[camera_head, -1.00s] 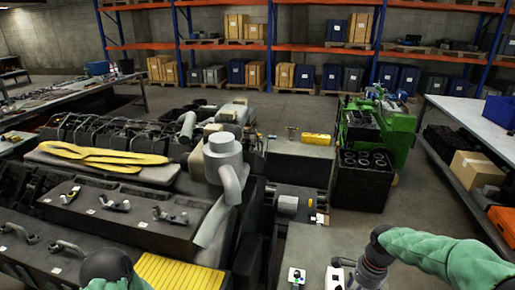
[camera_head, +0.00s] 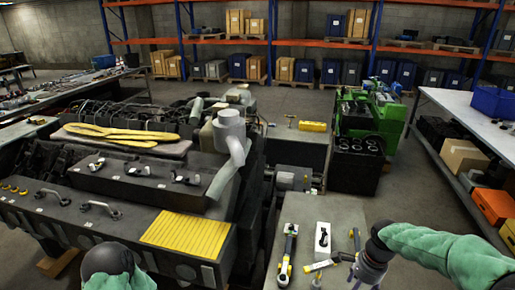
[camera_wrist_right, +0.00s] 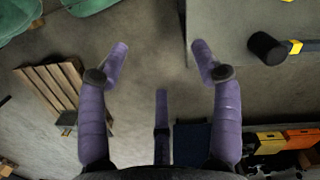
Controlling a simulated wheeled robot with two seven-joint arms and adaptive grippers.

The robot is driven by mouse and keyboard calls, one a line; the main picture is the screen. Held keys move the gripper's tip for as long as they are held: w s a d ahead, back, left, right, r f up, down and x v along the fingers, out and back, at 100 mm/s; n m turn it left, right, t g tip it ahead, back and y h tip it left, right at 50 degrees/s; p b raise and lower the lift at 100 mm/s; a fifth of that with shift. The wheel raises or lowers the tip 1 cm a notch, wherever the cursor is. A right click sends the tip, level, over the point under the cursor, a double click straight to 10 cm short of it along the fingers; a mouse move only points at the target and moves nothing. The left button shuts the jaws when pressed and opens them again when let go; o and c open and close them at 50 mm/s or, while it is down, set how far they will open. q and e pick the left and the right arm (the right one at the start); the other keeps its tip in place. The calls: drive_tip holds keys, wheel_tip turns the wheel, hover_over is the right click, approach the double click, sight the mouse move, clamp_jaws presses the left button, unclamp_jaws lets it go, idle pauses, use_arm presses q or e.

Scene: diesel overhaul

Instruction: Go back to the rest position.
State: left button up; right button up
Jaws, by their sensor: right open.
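My right arm, in a green sleeve, comes in from the right in the head view. Its gripper (camera_head: 366,272) shows near the bottom edge, over or beside the grey bench top. My left arm shows only as a green sleeve and a dark rounded joint at the bottom left of the head view. Its gripper is out of the picture.
The large engine (camera_head: 100,205) with a yellow ribbed step (camera_head: 186,233) fills the left. The grey bench (camera_head: 340,212) holds several tools. A green machine (camera_head: 385,115) stands behind; a white-topped table (camera_head: 470,112) is at right. Open floor (camera_head: 405,190) lies between.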

drive_tip(key=s+a+f+n+y+b, duration=0.1)
drive_tip(key=s+a+f+n+b, duration=0.1)
drive_tip(key=a+f, duration=0.35)
drive_tip(key=s+a+f+n+b, duration=0.1)
drive_tip(key=a+f+n, duration=0.15)
drive_tip(key=f, duration=0.65)
drive_tip(key=s+a+f+n+y+b, duration=0.1)
drive_tip(key=s+a+f+n+b, duration=0.2)
drive_tip(key=f, duration=0.5)
use_arm(q)
wheel_tip(320, 180, down, 9)
drive_tip(key=b, duration=0.3)
use_arm(e)
drive_tip(key=s+a+f+n, duration=0.6)
drive_tip(key=s+a+f, duration=0.2)
drive_tip(key=s+f, duration=0.3)
wheel_tip(320, 180, down, 3)
drive_tip(key=shift+s+a+r+t+y, duration=0.15)
drive_tip(key=shift+s+a+t+y, duration=0.15)
drive_tip(key=shift+a, duration=0.1)
use_arm(q)
drive_tip(key=shift+s, duration=0.1)
